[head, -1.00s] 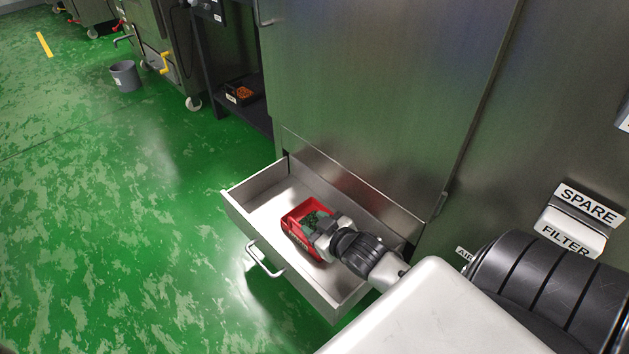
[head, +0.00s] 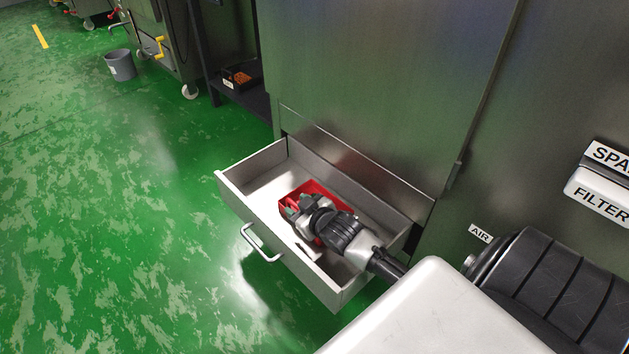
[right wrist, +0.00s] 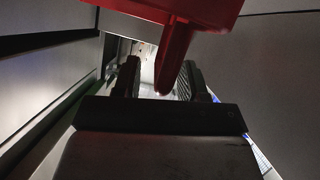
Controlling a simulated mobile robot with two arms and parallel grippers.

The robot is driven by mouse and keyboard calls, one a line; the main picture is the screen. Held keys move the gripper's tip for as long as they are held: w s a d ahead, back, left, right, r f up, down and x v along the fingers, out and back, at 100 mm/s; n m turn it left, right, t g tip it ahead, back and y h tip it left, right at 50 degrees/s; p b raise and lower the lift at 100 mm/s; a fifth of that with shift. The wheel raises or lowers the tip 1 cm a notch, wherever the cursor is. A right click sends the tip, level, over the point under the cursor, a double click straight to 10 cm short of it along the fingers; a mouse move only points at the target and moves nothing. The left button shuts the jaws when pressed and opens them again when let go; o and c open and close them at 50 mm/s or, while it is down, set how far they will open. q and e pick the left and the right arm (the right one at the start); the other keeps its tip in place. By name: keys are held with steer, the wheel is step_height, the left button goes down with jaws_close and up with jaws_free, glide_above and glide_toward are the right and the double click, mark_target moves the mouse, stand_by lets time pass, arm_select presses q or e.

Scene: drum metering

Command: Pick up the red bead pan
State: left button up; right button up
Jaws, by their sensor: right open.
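The red bead pan (head: 319,187) sits in the open drawer in the head view, partly hidden under my right gripper (head: 291,207). Its contents are mostly hidden by the gripper. In the right wrist view, the pan's red body (right wrist: 195,10) fills the top, and a red tab hangs down from it between the two dark fingers of my right gripper (right wrist: 162,80). The fingers are apart, one on each side of the tab. I cannot tell whether either one touches it. My left gripper is not in view.
The metal drawer (head: 240,190) has raised walls around the pan and a bar handle (head: 262,243) on its front. The steel cabinet (head: 370,90) rises behind it. A grey bucket (head: 121,66) and a shelf with a dark tray (head: 240,80) stand farther off. Open green floor lies left.

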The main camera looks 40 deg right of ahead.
steer(key=shift+w, duration=0.1)
jaws_close()
stand_by(1.4)
